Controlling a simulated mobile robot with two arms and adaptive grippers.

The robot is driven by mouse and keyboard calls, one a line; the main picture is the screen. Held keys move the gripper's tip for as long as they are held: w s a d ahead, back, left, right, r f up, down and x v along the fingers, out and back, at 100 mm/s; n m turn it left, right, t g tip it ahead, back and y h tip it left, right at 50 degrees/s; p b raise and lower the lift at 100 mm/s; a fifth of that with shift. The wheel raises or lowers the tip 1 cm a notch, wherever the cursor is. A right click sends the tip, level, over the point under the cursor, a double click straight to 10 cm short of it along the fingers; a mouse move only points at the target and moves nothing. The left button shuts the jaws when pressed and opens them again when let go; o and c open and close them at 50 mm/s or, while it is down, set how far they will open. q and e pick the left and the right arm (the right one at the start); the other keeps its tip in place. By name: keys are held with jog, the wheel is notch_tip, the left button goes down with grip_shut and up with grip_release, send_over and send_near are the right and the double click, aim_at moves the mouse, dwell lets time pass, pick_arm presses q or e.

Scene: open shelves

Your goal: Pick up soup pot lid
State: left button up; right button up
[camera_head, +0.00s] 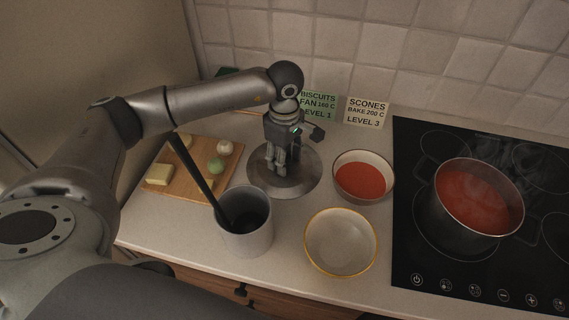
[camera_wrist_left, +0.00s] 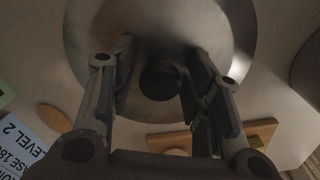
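The soup pot lid (camera_head: 299,186) is a round grey metal disc. It lies on the counter behind the grey cylinder pot and left of the bowl of red soup. My left gripper (camera_head: 275,172) points down over the middle of the lid and hides its knob in the head view. In the left wrist view the lid (camera_wrist_left: 222,28) fills the upper middle. Its dark round knob (camera_wrist_left: 160,81) shows between the two spread fingers of my left gripper (camera_wrist_left: 162,68). The fingers look open, with a gap on each side of the knob. My right gripper is not in view.
A cutting board (camera_head: 185,188) with cheese and vegetables lies left of the lid. A grey container (camera_head: 246,238) with a dark handle stands in front. A red-filled bowl (camera_head: 363,178), an empty bowl (camera_head: 341,243) and a pot of soup (camera_head: 479,197) on the black cooktop (camera_head: 425,270) are to the right.

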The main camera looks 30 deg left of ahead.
pick_arm(q)
grip_shut()
